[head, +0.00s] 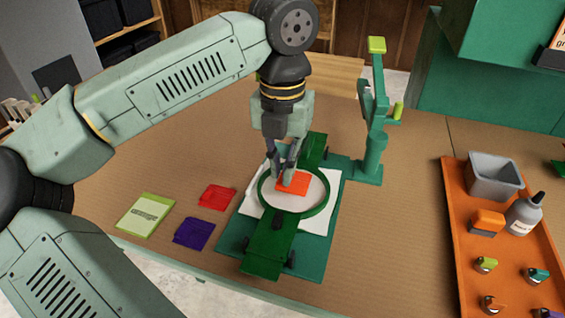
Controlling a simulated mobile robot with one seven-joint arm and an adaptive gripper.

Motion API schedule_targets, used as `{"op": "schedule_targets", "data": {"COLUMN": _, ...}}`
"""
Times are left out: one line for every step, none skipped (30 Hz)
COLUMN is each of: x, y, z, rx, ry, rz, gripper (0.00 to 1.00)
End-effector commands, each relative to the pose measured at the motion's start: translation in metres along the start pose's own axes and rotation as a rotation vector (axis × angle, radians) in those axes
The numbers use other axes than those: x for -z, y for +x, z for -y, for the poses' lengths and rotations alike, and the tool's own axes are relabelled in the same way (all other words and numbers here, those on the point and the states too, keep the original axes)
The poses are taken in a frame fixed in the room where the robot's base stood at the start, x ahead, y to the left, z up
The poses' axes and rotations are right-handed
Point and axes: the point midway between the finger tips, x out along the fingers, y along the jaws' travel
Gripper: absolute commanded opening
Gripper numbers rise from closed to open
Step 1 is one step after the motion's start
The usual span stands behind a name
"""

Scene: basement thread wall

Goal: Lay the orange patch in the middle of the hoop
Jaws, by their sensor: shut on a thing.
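The orange patch (294,184) is a small flat square inside the ring of the green hoop (324,205), near the middle of its white cloth (290,203). The hoop lies in a dark green frame on a green base. My gripper (287,183) points down over the hoop, its fingers shut on the patch's left side. I cannot tell whether the patch touches the cloth. The fingers hide a small part of the patch's left edge.
Red (217,197) and purple (194,232) patches and a light green booklet (146,214) lie left of the hoop. A green post (371,150) stands behind it at right. An orange tray (470,250) holds a grey bin, a bottle and several small items.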

Motion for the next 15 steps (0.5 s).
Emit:
{"op": "schedule_targets", "data": {"x": 0.0, "y": 0.004, "z": 0.0, "rx": 0.0, "ry": 0.0, "rz": 0.0, "gripper": 0.0}}
{"op": "schedule_targets", "data": {"x": 0.0, "y": 0.005, "z": 0.0, "rx": 0.0, "ry": 0.0, "rz": 0.0, "gripper": 0.0}}
{"op": "schedule_targets", "data": {"x": 0.0, "y": 0.007, "z": 0.0, "rx": 0.0, "ry": 0.0, "rz": 0.0, "gripper": 0.0}}
{"op": "schedule_targets", "data": {"x": 0.0, "y": 0.008, "z": 0.0, "rx": 0.0, "ry": 0.0, "rz": 0.0, "gripper": 0.0}}
{"op": "schedule_targets", "data": {"x": 0.0, "y": 0.009, "z": 0.0, "rx": 0.0, "ry": 0.0, "rz": 0.0, "gripper": 0.0}}
{"op": "schedule_targets", "data": {"x": 0.0, "y": 0.011, "z": 0.0, "rx": 0.0, "ry": 0.0, "rz": 0.0, "gripper": 0.0}}
{"op": "schedule_targets", "data": {"x": 0.0, "y": 0.012, "z": 0.0, "rx": 0.0, "ry": 0.0, "rz": 0.0, "gripper": 0.0}}
{"op": "schedule_targets", "data": {"x": 0.0, "y": 0.013, "z": 0.0, "rx": 0.0, "ry": 0.0, "rz": -0.001, "gripper": 0.0}}
{"op": "schedule_targets", "data": {"x": 0.0, "y": 0.015, "z": 0.0, "rx": 0.0, "ry": 0.0, "rz": -0.001, "gripper": 0.0}}
{"op": "schedule_targets", "data": {"x": 0.0, "y": 0.016, "z": 0.0, "rx": -0.001, "ry": 0.0, "rz": -0.001, "gripper": 0.0}}
{"op": "schedule_targets", "data": {"x": 0.0, "y": 0.017, "z": 0.0, "rx": -0.001, "ry": 0.0, "rz": -0.001, "gripper": 0.0}}
{"op": "schedule_targets", "data": {"x": 0.0, "y": 0.019, "z": 0.0, "rx": -0.001, "ry": 0.0, "rz": -0.001, "gripper": 0.0}}
{"op": "schedule_targets", "data": {"x": 0.0, "y": 0.02, "z": 0.0, "rx": -0.001, "ry": 0.0, "rz": -0.001, "gripper": 0.0}}
{"op": "schedule_targets", "data": {"x": 0.0, "y": 0.02, "z": 0.0, "rx": -0.001, "ry": 0.0, "rz": -0.001, "gripper": 0.0}}
{"op": "schedule_targets", "data": {"x": 0.0, "y": 0.021, "z": 0.0, "rx": 0.0, "ry": 0.0, "rz": -0.001, "gripper": 0.0}}
